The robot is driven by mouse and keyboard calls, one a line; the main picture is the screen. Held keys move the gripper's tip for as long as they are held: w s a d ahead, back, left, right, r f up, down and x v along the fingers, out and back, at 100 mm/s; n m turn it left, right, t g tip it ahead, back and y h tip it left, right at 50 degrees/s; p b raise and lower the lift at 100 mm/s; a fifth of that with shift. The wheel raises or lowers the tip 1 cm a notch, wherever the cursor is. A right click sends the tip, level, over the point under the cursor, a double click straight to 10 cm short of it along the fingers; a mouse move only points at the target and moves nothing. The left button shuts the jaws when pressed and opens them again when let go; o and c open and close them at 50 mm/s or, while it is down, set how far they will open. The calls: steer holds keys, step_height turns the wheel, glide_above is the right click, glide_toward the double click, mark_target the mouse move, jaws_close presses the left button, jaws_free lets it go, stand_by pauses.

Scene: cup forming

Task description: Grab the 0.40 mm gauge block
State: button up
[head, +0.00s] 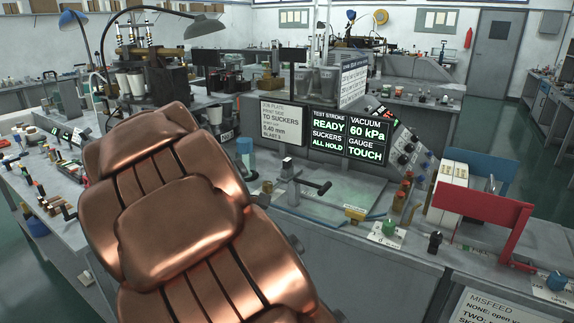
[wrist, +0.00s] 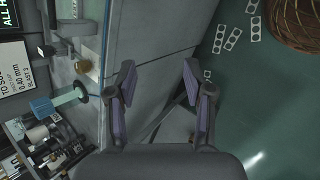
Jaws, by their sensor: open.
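I cannot pick out the 0.40 mm gauge block with certainty in either view. In the head view a small yellow piece (head: 354,213) lies at the front edge of the press bed (head: 335,190), too small to identify. In the wrist view my gripper (wrist: 160,82) is open, with nothing between its fingers. It hangs beside the bench, its fingers in front of the grey bench side and the green floor. My gripper does not show in the head view, where my copper-coloured arm covers the lower left.
A sign reading 0.40 mm (head: 275,124) stands beside a lit screen (head: 346,135) showing READY, 60 kPa and GAUGE TOUCH. A red bracket (head: 485,215) and white boxes (head: 447,190) stand at the bench's right. In the wrist view, a woven basket (wrist: 300,22) sits over the floor.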

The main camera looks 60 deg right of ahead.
steer(key=w+d+r+n+h, duration=0.1)
steer(key=w+d+n+h, duration=0.2)
steer(key=d, duration=0.6)
steer(key=w+d+r+n+h, duration=0.1)
steer(key=w+d+r+n, duration=0.15)
steer(key=w+d, duration=0.45)
steer(key=n+t+h, duration=0.2)
steer(key=n, duration=0.7)
glide_toward(286, 160)
steer(key=d+f, duration=0.2)
steer(key=shift+w+d+f+p, duration=0.15)
steer(key=shift+w+d+p, duration=0.05)
steer(key=shift+d+p, duration=0.35)
steer(key=shift+r+p+x, duration=0.2)
steer(key=shift+p+x, duration=0.3)
steer(key=shift+x, duration=0.7)
steer(key=shift+r+p+x, duration=0.2)
steer(key=shift+p+x, duration=0.25)
steer(key=shift+x, duration=2)
steer(key=shift+s, duration=0.25)
steer(key=shift+c, duration=0.3)
jaws_close()
